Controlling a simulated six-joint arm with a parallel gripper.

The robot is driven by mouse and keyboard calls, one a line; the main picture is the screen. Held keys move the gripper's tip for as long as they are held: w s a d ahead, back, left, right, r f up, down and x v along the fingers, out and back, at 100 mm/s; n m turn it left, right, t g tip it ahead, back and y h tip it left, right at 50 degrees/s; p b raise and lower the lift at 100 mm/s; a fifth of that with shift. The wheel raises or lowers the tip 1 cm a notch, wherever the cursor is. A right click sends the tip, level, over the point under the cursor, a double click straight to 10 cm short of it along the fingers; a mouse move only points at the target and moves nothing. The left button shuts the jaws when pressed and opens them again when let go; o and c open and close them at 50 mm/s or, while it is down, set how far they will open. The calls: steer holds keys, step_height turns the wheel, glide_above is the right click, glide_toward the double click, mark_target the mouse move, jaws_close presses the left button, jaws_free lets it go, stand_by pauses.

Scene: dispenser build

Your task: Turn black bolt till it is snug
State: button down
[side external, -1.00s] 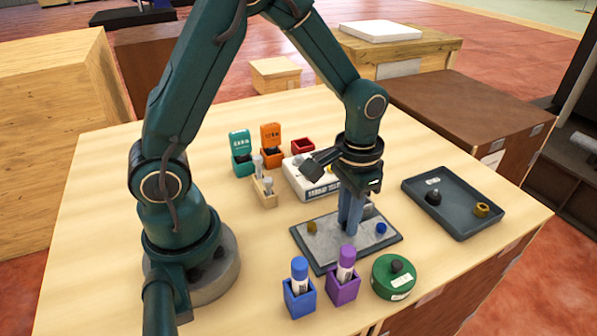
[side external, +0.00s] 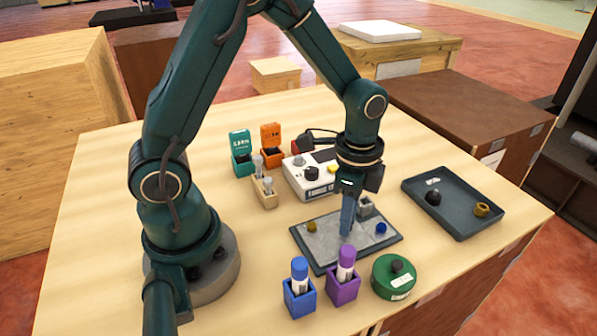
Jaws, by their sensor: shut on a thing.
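My gripper (side external: 346,226) points straight down over the grey plate (side external: 319,254) on the table, its blue-grey fingers reaching the plate's middle. The fingers are shut at the spot where the black bolt would sit; the bolt itself is hidden between and behind them, so I cannot see how deep it is. A brass bolt head (side external: 311,227) shows on the left of the plate and a blue one (side external: 381,228) on the right. A small grey block (side external: 364,206) stands behind the fingers.
A dark tray (side external: 412,190) at right holds a black knobbed part (side external: 433,198) and a brass nut (side external: 481,210). Blue (side external: 300,297) and purple (side external: 343,287) holders and a green round container (side external: 394,277) stand close in front. A white device (side external: 311,184) stands behind.

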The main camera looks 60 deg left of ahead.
steer(key=shift+m, duration=1.1)
steer(key=c, duration=0.8)
jaws_free()
steer(key=shift+r, duration=2.6)
